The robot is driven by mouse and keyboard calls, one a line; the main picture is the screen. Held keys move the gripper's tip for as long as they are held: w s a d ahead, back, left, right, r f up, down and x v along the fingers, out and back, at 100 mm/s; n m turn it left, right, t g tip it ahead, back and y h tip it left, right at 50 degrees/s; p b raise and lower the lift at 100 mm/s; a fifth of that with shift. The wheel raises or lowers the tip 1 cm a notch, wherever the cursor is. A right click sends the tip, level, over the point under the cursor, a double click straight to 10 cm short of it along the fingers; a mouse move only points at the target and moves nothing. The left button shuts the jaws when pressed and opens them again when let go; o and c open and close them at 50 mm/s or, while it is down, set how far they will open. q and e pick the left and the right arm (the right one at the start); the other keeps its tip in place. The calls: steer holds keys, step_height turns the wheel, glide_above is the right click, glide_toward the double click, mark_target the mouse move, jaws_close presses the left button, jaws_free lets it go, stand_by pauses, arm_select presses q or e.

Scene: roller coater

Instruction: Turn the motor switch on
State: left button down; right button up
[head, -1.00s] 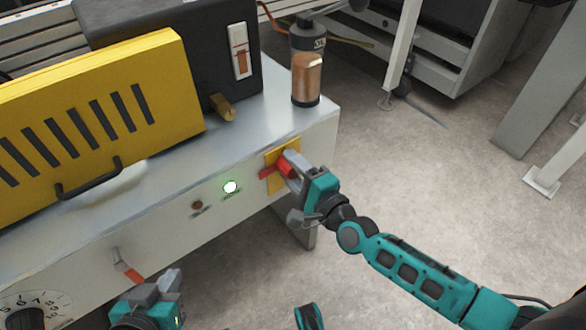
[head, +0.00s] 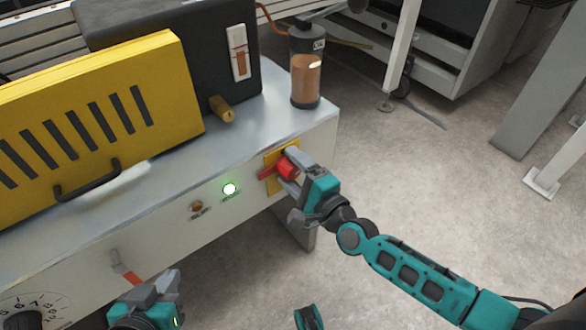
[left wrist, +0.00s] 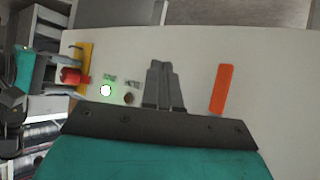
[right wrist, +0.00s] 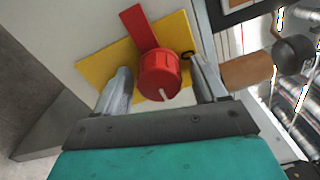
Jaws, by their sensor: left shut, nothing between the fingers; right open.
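A red rotary knob (head: 288,168) with a flat red handle sits on a yellow plate (head: 280,152) at the right of the machine's front panel. My right gripper (head: 291,171) is open, with one finger on each side of the knob, as the right wrist view (right wrist: 160,85) also shows. A lever with an orange-red grip (head: 132,277) is at the panel's left; its grip shows in the left wrist view (left wrist: 220,89). My left gripper (head: 170,282) is shut and empty, beside the lever and apart from it. No readable label names the motor switch.
A green lamp (head: 230,189) glows beside a dark brown button or lamp (head: 197,207). A numbered dial (head: 28,316) is at lower left. A yellow slotted guard (head: 100,110) and a bottle of brown liquid (head: 306,75) stand on top.

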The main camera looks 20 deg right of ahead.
arm_select(q)
steer(key=shift+s+a+r+p, duration=0.1)
steer(key=shift+a+r+p, duration=0.25)
steer(key=shift+p, duration=0.6)
arm_select(e)
steer(key=v, duration=1.3)
steer(key=shift+a, duration=0.1)
steer(key=s+a+n+g+y, duration=0.1)
steer(key=s+a+n+g, duration=0.15)
steer(key=a+n, duration=0.7)
steer(key=d+f+n+g+h, duration=0.2)
steer(key=d+n+g+h, duration=0.3)
steer(key=n, duration=0.5)
arm_select(q)
steer(key=s+a+r+y+p, duration=0.1)
steer(key=s+a+r+p, duration=0.1)
steer(key=r+p, duration=1.1)
steer(key=shift+a+p, duration=0.75)
steer(key=shift+p, duration=1.95)
arm_select(e)
steer(key=s+d+r, duration=0.1)
steer(key=d+r, duration=0.1)
steer(key=r, duration=0.4)
steer(key=s+d+r+t, duration=0.1)
steer(key=d+r, duration=0.1)
steer(key=r, duration=0.4)
steer(key=shift+s, duration=0.3)
